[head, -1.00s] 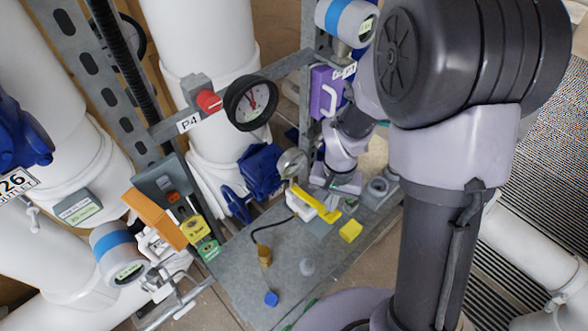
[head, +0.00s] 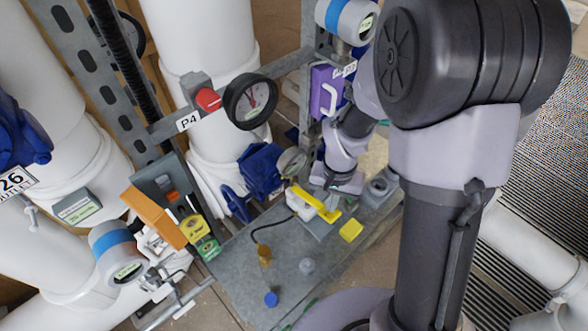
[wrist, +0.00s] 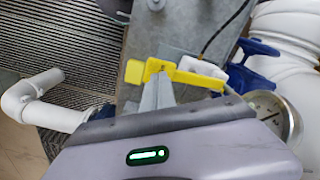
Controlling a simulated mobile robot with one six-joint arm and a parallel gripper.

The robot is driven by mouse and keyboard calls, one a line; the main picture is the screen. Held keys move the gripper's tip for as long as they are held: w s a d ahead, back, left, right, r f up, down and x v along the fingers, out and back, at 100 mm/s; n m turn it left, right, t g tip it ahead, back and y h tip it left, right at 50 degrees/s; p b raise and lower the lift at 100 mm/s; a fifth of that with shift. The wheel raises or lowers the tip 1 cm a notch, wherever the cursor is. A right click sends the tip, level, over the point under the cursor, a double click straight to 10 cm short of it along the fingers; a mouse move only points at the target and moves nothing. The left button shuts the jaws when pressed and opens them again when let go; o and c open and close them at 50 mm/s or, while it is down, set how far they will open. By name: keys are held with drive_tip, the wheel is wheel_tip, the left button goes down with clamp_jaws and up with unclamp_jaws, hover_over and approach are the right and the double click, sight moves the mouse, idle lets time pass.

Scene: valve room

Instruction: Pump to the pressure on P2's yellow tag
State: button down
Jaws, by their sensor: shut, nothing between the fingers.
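The hand pump is a white body (head: 304,207) with a yellow lever (head: 318,204), on the grey bench plate. In the wrist view the yellow lever (wrist: 190,78) runs across in front of my fingers, with the white body (wrist: 203,68) behind it. My gripper (wrist: 160,80) is shut and empty, its tips at the lever's end; I cannot tell whether they touch. In the head view my arm partly hides that spot. A small round gauge (head: 291,161) stands beside the pump; it also shows in the wrist view (wrist: 272,112), its reading illegible. I cannot identify P2's yellow tag.
A yellow block (head: 351,230) sits near the pump. A large gauge (head: 250,101) hangs by the P4 label (head: 188,121). A purple box (head: 327,91) is behind my arm. Yellow and green tags (head: 194,230) hang at left.

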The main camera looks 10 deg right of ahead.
drive_tip(key=shift+f+b, duration=2.15)
drive_tip(key=shift+f, duration=0.4)
wheel_tip(320, 180, up, 6)
drive_tip(key=p, duration=0.4)
drive_tip(key=shift+f, duration=0.25)
drive_tip(key=shift+r, duration=0.15)
drive_tip(key=shift+f+b, duration=2.3)
drive_tip(key=shift+f, duration=0.5)
wheel_tip(320, 180, up, 5)
drive_tip(key=p, duration=0.4)
drive_tip(key=shift+r, duration=0.3)
drive_tip(key=shift+f+b, duration=2.3)
drive_tip(key=shift+f, duration=0.45)
wheel_tip(320, 180, up, 5)
drive_tip(key=p, duration=0.4)
drive_tip(key=shift+r, duration=0.1)
